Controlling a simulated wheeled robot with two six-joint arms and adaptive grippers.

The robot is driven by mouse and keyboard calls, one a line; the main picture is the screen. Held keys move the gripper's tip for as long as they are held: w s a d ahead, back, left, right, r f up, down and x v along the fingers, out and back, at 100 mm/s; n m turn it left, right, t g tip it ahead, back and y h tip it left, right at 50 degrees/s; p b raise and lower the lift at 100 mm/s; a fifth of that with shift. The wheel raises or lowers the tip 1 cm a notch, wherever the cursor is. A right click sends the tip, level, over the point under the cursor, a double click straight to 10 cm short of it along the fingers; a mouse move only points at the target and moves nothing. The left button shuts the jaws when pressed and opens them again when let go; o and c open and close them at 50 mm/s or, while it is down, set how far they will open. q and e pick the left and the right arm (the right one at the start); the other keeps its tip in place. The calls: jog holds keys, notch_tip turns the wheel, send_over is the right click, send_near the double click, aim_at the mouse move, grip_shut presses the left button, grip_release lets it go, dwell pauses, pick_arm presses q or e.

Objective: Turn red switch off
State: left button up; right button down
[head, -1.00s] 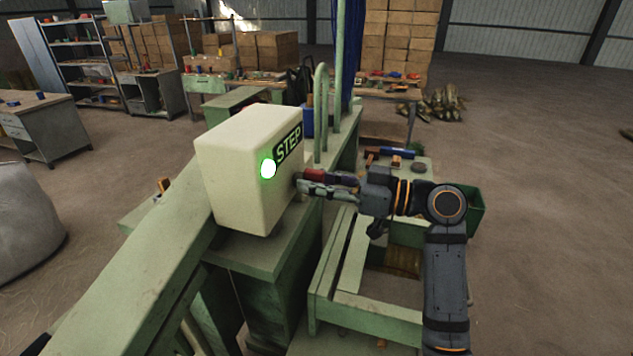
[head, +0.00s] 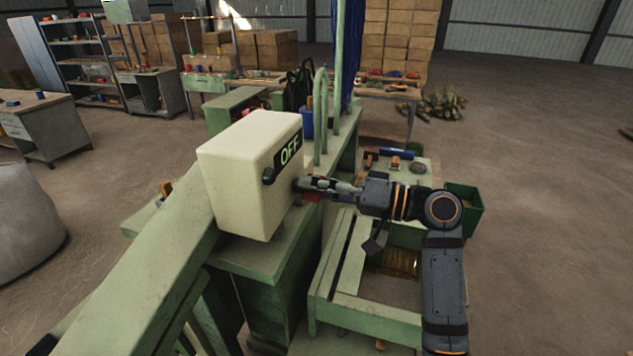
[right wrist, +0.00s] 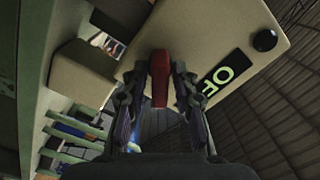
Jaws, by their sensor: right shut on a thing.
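The cream control box (head: 240,180) stands on the green machine, and its display (head: 289,149) reads OFF. A dark round knob or lamp (head: 268,176) sits beside the display, unlit. My right gripper (head: 303,186) is at the right face of the box. In the right wrist view, the red switch (right wrist: 160,76) is between the two fingers of my right gripper (right wrist: 160,92), which are shut on it. In the head view the switch is mostly hidden by the gripper, with a little red below the fingers. My left gripper is not in view.
The green machine frame (head: 130,265) runs along the lower left, and green posts (head: 319,115) rise behind the box. A green bin (head: 463,207) is right of my right arm. Open floor (head: 550,150) lies to the right.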

jog(key=m+p, duration=0.3)
jog(key=m, duration=0.2)
jog(key=shift+r, duration=0.2)
jog(key=shift+f+m+p, duration=0.1)
jog(key=shift+m+p, duration=0.7)
jog(key=shift+m, duration=0.3)
jog(key=shift+f, duration=0.1)
jog(key=c, duration=1.3)
grip_release()
jog(key=shift+w, duration=0.1)
